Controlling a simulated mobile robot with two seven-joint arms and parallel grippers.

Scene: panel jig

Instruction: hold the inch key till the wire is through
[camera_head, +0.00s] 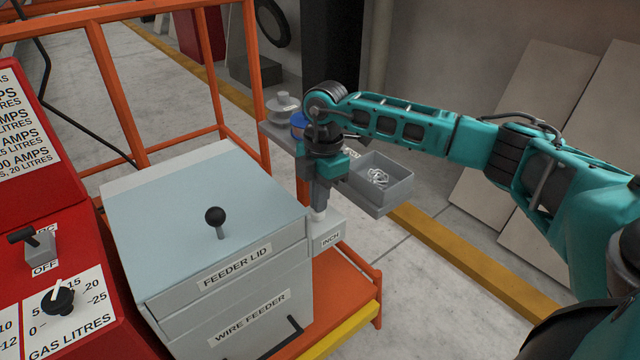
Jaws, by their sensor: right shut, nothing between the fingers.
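The inch key (319,215) is a small pale knob on top of a grey box labelled INCH (329,238), on the right side of the wire feeder (230,290). My right gripper (318,205) points straight down over the key, shut and empty, its tips at the key's top. It looks to touch the key, but I cannot tell how far the key is pressed. The feeder lid (160,230) is closed, with a black ball knob (215,216) on it. No wire shows. My left gripper is out of view.
A grey tray with small white pieces (378,178) sits right of my gripper. A shelf behind holds a spool-like grey part (283,104). Orange rails (115,95) frame the cart. The red panel (95,335) with a gas dial (58,299) stands left.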

